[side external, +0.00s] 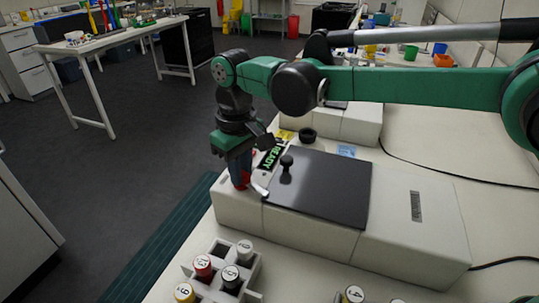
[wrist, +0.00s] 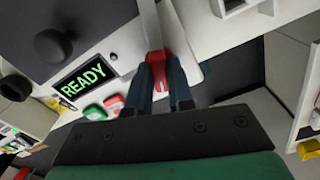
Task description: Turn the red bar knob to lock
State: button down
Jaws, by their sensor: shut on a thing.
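The red bar knob (wrist: 155,60) sits on the pale front of the shaker bioreactor (side external: 415,210), beside a grey bar. In the wrist view my gripper (wrist: 160,72) has its two dark fingers on either side of the knob, shut on it. In the side view my gripper (side external: 240,184) points down at the front left end of the machine, and only a little red shows by the fingertips. The machine's display (wrist: 83,77) reads READY in green. The knob's exact angle is partly hidden by the fingers.
A dark lid (side external: 335,195) with a black knob (side external: 286,162) covers the machine's top. A green button (wrist: 95,112) and a red button (wrist: 113,102) lie beside the display. A rack (side external: 255,268) with capped bottles stands in front. A second machine (side external: 345,124) is behind.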

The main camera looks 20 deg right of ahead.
jog(key=shift+n, duration=2)
jog(key=c, duration=0.8)
grip_release()
jog(key=shift+r, duration=0.1)
jog(key=shift+r, duration=2.7)
